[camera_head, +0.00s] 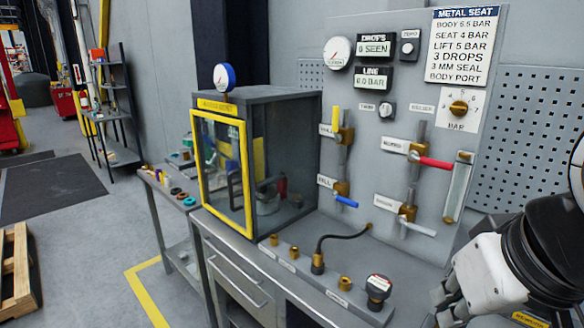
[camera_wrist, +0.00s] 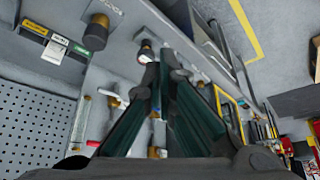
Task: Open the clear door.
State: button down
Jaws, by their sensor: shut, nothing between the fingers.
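The clear door (camera_head: 222,172) is a see-through panel in a yellow frame on the front of a grey cabinet (camera_head: 280,99). It looks closed, with its frame against the cabinet front. A dark upright bar shape shows at the panel; I cannot tell if it is a handle on it or something inside. The yellow frame also shows small in the wrist view (camera_wrist: 230,115). My gripper (camera_wrist: 163,72) has its dark green fingers together and empty. In the head view my arm is at the lower right, well apart from the door.
A steel bench (camera_head: 245,262) carries the cabinet, fittings and a black hose (camera_head: 345,237). A panel with gauges and coloured-handle valves (camera_head: 432,162) stands behind. A small side table (camera_head: 165,185) adjoins at left.

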aim_at(248, 234)
jog(key=i+j+u, duration=0.3)
jog(key=i+j, duration=0.65)
jog(key=j, duration=0.15)
